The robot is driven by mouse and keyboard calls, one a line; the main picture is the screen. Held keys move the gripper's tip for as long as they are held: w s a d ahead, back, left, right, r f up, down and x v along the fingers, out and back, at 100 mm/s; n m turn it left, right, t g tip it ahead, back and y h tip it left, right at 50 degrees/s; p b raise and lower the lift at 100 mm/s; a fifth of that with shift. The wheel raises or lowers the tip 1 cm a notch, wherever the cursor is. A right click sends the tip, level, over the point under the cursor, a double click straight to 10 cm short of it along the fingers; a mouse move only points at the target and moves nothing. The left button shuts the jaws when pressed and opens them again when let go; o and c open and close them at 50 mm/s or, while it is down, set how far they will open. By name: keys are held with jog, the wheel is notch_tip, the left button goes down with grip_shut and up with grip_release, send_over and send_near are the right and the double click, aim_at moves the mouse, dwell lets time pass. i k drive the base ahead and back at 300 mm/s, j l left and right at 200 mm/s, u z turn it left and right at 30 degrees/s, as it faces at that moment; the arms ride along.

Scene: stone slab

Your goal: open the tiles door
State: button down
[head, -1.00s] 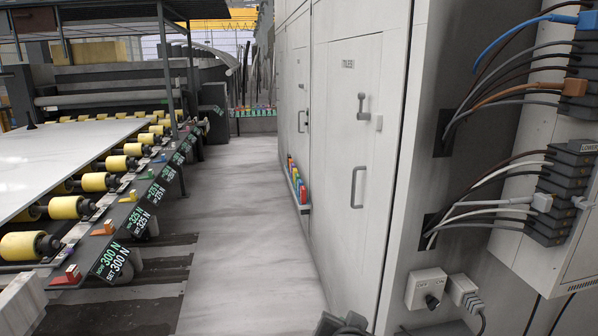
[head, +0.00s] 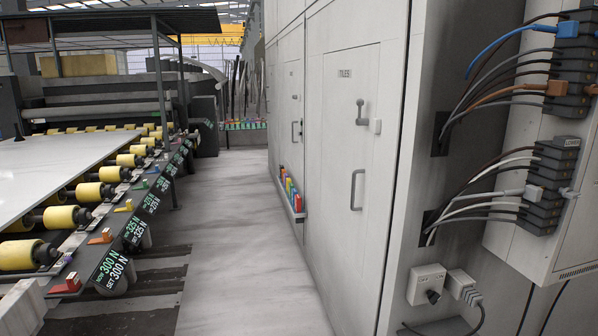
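The tiles door (head: 336,150) is a pale panel in the tall white cabinet, right of the picture's middle, with a small "TILES" label (head: 344,73) near its top. It looks shut, flush with the cabinet face. A grey lever latch (head: 361,113) sits on its upper right, beside a small pale block (head: 376,126) on the frame. A grey D-shaped pull handle (head: 355,190) is below the latch. My gripper is not in the head view.
A roller conveyor with yellow rollers (head: 94,191) carries a white slab (head: 50,160) on the left. A clear floor aisle (head: 225,230) runs between it and the cabinet. A shelf with coloured items (head: 290,192) juts out beyond the door. Cables and a socket box (head: 427,284) are at right.

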aim_at(350, 76)
jog(key=i+j+z, duration=0.1)
jog(key=i, duration=0.3)
jog(key=i+j+z, duration=0.1)
jog(key=i, duration=0.25)
jog(key=i+j+z, duration=0.1)
jog(key=i+j, duration=0.2)
jog(key=i, duration=0.1)
